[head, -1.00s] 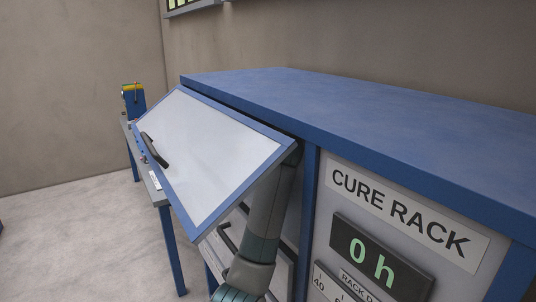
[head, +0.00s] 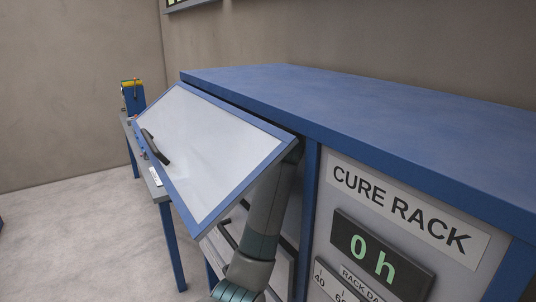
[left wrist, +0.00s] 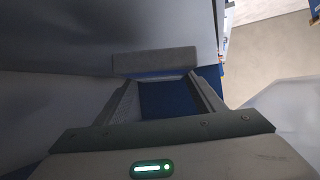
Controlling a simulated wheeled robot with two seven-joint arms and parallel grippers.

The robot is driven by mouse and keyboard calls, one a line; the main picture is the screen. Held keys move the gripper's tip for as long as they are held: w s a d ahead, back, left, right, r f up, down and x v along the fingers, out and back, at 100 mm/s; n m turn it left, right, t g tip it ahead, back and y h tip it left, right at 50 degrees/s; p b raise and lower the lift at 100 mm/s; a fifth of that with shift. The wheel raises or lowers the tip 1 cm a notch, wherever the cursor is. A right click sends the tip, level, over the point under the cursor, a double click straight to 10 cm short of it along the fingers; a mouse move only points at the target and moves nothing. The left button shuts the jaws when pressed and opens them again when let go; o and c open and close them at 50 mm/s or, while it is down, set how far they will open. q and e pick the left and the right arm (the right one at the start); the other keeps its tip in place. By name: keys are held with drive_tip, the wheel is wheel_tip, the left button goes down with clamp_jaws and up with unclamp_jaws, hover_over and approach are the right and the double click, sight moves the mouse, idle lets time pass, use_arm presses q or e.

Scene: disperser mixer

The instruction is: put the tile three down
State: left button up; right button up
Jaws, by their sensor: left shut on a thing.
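In the left wrist view my left gripper (left wrist: 157,77) is shut on a thin grey flat piece (left wrist: 155,60), seen nearly edge-on across the fingertips. I take it for tile three; no number on it can be read. In the head view my arm reaches up under the raised door (head: 208,150) of the cure rack (head: 380,110). The door hides the gripper and the tile there. The wrist view shows grey surfaces close around the gripper and blue between the fingers. I cannot tell whether the tile touches a surface. My right gripper is in neither view.
The raised door has a blue frame and a dark handle (head: 155,147). The rack's display (head: 378,257) reads 0 h. A narrow bench (head: 150,180) with a blue and yellow device (head: 132,95) stands at the left.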

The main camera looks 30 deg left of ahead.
use_arm(q)
drive_tip(key=shift+s+f, duration=0.2)
drive_tip(key=shift+f, duration=0.5)
drive_tip(key=f, duration=0.2)
drive_tip(key=shift+w+f, duration=0.25)
drive_tip(key=shift+f, duration=0.1)
drive_tip(key=shift+s+f, duration=0.1)
drive_tip(key=shift+f, duration=0.7)
drive_tip(key=shift+f, duration=0.15)
drive_tip(key=shift+c, duration=0.2)
drive_tip(key=o, duration=2)
drive_tip(key=shift+c, duration=0.2)
drive_tip(key=shift+o, duration=0.9)
drive_tip(key=shift+f, duration=0.1)
